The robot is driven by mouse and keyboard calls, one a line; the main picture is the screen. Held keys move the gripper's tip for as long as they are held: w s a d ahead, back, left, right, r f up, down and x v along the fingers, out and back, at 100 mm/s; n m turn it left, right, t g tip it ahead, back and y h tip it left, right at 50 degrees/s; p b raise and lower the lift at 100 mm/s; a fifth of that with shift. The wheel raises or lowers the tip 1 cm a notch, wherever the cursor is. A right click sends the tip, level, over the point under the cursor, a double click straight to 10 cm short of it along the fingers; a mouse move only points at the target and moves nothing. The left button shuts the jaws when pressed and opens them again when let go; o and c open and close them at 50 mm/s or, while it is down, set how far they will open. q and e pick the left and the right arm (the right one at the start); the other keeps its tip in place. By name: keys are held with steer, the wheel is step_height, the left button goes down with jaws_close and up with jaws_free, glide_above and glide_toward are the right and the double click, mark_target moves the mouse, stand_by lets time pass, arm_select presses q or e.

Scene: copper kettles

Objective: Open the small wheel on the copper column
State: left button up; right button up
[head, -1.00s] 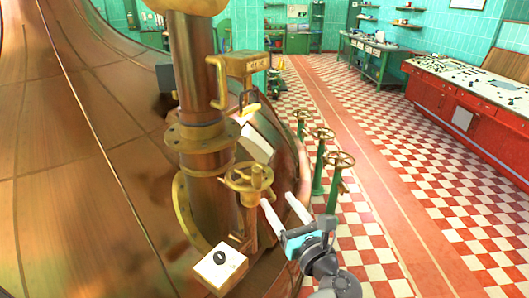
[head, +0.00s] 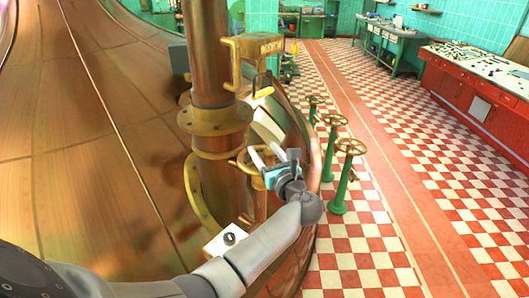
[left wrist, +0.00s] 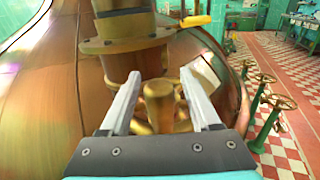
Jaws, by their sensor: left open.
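The small brass wheel stands on the side of the copper column (head: 212,65), below its bolted flange. In the head view only the left part of the wheel (head: 242,160) shows; my gripper covers the rest. In the left wrist view a brass post (left wrist: 158,105) on the wheel stands upright between my fingers, with the rim (left wrist: 138,127) behind and below. My left gripper (head: 266,155) is open, its two pale fingers on either side of the post. I cannot tell whether they touch it. My right gripper is out of view.
A brass bracket (head: 257,46) juts from the column above, with a yellow handle (head: 263,93) below it. A white box with a black knob (head: 228,238) sits below the wheel. Green posts with brass wheels (head: 350,147) stand on the checkered floor to the right.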

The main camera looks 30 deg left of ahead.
arm_select(q)
steer(key=shift+w+a, duration=0.15)
steer(key=shift+a, duration=0.05)
jaws_close()
stand_by(0.5)
stand_by(0.9)
